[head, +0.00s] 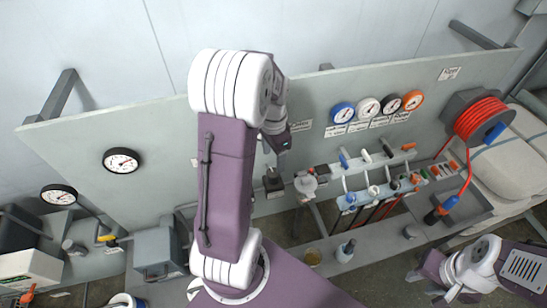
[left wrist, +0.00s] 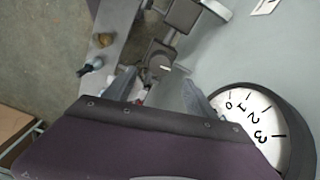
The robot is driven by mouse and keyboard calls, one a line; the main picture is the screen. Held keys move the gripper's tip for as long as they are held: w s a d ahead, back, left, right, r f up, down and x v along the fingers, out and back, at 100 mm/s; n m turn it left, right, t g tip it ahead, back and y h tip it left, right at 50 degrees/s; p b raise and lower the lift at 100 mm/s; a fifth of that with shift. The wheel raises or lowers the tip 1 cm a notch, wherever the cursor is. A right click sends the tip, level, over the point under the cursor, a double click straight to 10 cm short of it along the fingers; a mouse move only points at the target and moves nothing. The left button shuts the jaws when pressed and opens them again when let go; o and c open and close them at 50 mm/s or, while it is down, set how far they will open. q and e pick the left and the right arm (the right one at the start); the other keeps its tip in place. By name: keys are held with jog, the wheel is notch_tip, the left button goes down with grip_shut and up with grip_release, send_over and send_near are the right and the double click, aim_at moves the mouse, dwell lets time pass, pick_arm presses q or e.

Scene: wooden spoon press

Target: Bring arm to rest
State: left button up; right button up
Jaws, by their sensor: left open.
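My left arm rises through the middle of the head view, in front of the grey-green panel (head: 170,135). The wrist and part of the left gripper (head: 282,140) show just right of the arm's upper joint, close to the panel; its fingertips are hard to make out there. In the left wrist view the left gripper (left wrist: 160,92) is open, its two grey fingers spread with nothing held between them. White and purple parts of my right arm show at the lower right of the head view, and its jaws cannot be made out.
A large dial gauge (left wrist: 255,130) is close beside the left fingers. Several coloured gauges (head: 342,112) and a valve manifold (head: 376,180) are to the right on the panel. A red hose reel (head: 482,118) is at far right. Two small pots (head: 346,250) stand on the lower ledge.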

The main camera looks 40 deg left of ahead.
pick_arm(q)
jog(key=shift+a, duration=0.1)
dwell(0.3)
jog(key=shift+w+d+f+b, duration=0.1)
jog(key=shift+d+f+b, duration=0.15)
jog(key=shift+f+b, duration=0.05)
jog(key=s+d+f+n+b, duration=0.2)
jog(key=s+d+f+b, duration=0.2)
jog(key=d+f, duration=0.1)
jog(key=s+d+f+n+t+b, duration=0.1)
jog(key=s+d+f+n+b, duration=0.2)
jog(key=s+d+f+b, duration=0.1)
jog(key=d+f+b, duration=0.1)
jog(key=d+f, duration=0.1)
jog(key=d, duration=0.1)
jog(key=shift+s+d+f, duration=0.25)
jog(key=shift+d, duration=0.15)
